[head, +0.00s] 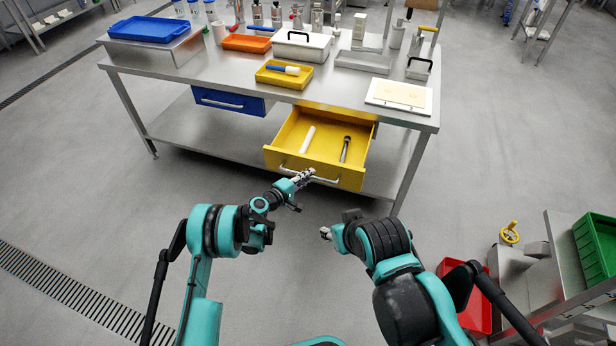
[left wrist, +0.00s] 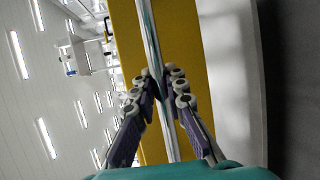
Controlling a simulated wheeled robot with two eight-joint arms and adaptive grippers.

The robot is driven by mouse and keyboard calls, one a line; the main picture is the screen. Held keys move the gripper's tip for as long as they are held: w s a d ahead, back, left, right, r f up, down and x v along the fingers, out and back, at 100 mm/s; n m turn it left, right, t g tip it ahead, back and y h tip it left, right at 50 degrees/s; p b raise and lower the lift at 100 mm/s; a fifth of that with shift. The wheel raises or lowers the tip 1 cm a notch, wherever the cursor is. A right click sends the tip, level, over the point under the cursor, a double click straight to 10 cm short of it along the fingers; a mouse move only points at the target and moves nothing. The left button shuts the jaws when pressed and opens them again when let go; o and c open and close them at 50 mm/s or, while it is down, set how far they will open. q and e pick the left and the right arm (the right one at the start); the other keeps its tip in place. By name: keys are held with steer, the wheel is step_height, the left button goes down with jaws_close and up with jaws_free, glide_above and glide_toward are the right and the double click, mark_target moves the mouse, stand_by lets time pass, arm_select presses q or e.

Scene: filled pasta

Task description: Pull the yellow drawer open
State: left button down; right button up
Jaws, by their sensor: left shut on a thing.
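The yellow drawer (head: 288,160) stands well out from under the steel table in the head view. Inside it lie a white cylinder (head: 308,139) and a dark-handled tool (head: 345,149). My left gripper (head: 307,175) is at the drawer's front and shut on its metal bar handle (head: 325,180). In the left wrist view the handle (left wrist: 152,40) runs between the fingers (left wrist: 163,93), with the yellow front (left wrist: 182,40) behind it. My right gripper (head: 326,233) is apart from the drawer, over the floor; its fingers are too small to read.
The steel table (head: 210,78) carries trays, bottles and a white board (head: 398,96). A closed-looking blue drawer (head: 228,101) is left of the yellow one. A red bin (head: 478,300) and green crate (head: 597,248) are at the right. The floor before the table is clear.

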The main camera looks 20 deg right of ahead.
arm_select(q)
steer(key=c, duration=1.5)
jaws_free()
steer(key=shift+c, duration=0.2)
steer(key=shift+a, duration=0.1)
steer(key=v, duration=1.1)
steer(key=shift+s+a+r, duration=0.15)
steer(key=shift+s+a, duration=0.05)
steer(key=shift+a, duration=0.1)
